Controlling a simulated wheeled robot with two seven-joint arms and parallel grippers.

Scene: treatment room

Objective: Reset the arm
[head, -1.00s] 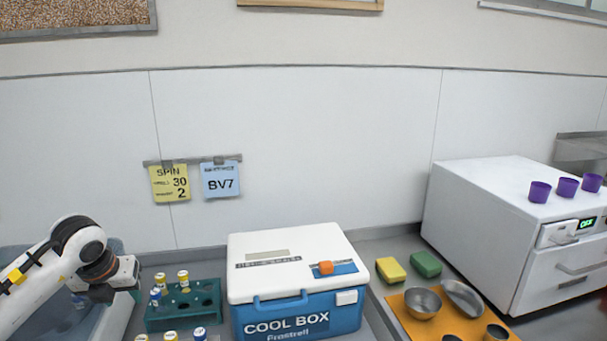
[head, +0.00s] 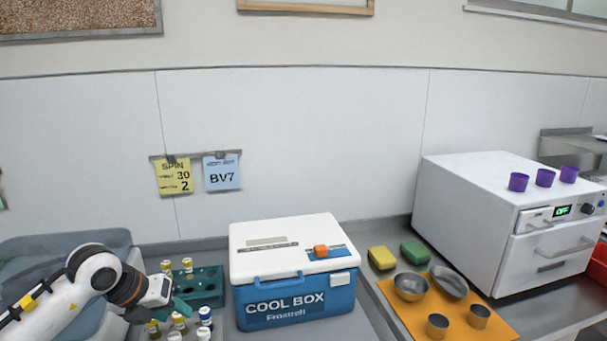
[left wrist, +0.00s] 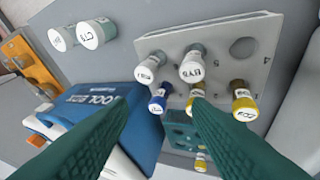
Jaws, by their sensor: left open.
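My left gripper (head: 163,311) is low at the left of the head view, over the front-left of the teal rack (head: 213,274). In the left wrist view its two teal fingers (left wrist: 160,108) are spread apart with nothing gripped between them. Beyond the fingertips, several vials with white, blue and yellow markings stand in a grey rack (left wrist: 255,85). The teal rack also shows there (left wrist: 180,131), partly hidden by a finger. Part of the grey rack is hidden by my arm in the head view. My right gripper is in neither view.
A blue and white cool box (head: 290,302) stands right of the racks. A grey-blue tub (head: 40,248) is at the left. An orange mat (head: 400,316) with metal bowls, two sponges and a white oven (head: 470,215) are at the right. Two vials (left wrist: 80,35) stand apart from the grey rack.

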